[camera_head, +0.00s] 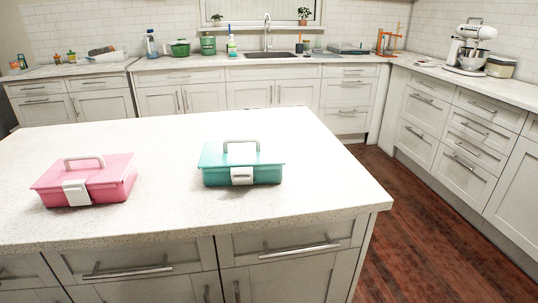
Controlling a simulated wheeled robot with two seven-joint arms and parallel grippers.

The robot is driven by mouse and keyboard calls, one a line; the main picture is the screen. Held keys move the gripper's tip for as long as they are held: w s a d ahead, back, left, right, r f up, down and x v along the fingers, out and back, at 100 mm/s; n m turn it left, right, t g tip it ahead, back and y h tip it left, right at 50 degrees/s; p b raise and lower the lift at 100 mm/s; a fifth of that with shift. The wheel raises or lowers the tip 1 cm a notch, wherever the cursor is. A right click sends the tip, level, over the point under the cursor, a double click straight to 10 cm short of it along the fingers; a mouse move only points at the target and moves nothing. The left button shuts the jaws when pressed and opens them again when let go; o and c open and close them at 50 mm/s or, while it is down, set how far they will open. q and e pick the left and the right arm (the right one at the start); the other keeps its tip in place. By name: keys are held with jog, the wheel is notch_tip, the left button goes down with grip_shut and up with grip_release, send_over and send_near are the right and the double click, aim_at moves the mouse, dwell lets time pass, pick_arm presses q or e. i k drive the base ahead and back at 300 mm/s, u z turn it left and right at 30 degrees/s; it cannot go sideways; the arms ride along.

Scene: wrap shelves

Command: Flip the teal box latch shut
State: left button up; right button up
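The teal box (217,175) sits upright on the white island counter, right of the counter's middle. Its lid looks down, with a light grey handle (241,146) standing up on top. A white latch (242,175) is on the front face, at the middle of the lid's front edge. From this view I cannot tell whether the latch is fully fastened or slightly raised. Neither of my grippers is in view.
A pink box (108,185) with a white front latch stands on the island counter (310,200) to the left, well apart from the teal box. The counter around the teal box is clear. Drawer handles (300,250) stick out below the counter's front edge.

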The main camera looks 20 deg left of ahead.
aim_at(242, 175)
jog(key=k, duration=0.5)
jog(key=u, duration=1.05)
jog(key=i, duration=0.7)
jog(key=z, duration=0.5)
